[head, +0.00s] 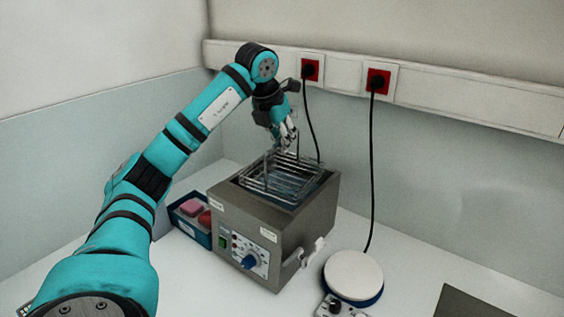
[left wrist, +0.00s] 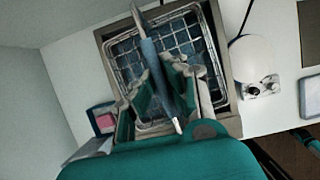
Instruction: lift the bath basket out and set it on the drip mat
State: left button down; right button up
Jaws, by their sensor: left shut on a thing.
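The wire bath basket (head: 270,183) is at the opening of the grey water bath (head: 283,232), with its upper wires showing above the rim. I cannot tell how far it is raised. My left gripper (head: 287,143) is over the bath, shut on the basket's handle. In the left wrist view the handle (left wrist: 152,62) runs between the fingers (left wrist: 165,100), and the basket mesh (left wrist: 194,38) lies below. A flat dark grey-brown sheet, seemingly the drip mat (head: 474,303), lies at the lower right. My right gripper is not in view.
A blue tray (head: 184,224) with pink and red items stands left of the bath. A round white-topped device (head: 353,275) with a knob box stands to its right. Two black cables hang from red wall sockets (head: 378,82) behind. Bare table lies between device and mat.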

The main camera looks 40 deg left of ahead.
pick_arm(q)
notch_tip(320, 180, up, 6)
jog(key=shift+f, duration=0.1)
jog(key=shift+r+p, duration=0.35)
jog(key=shift+r, duration=0.3)
jog(key=shift+r+p, duration=0.7)
jog(key=shift+p, duration=0.15)
jog(key=shift+f, duration=0.1)
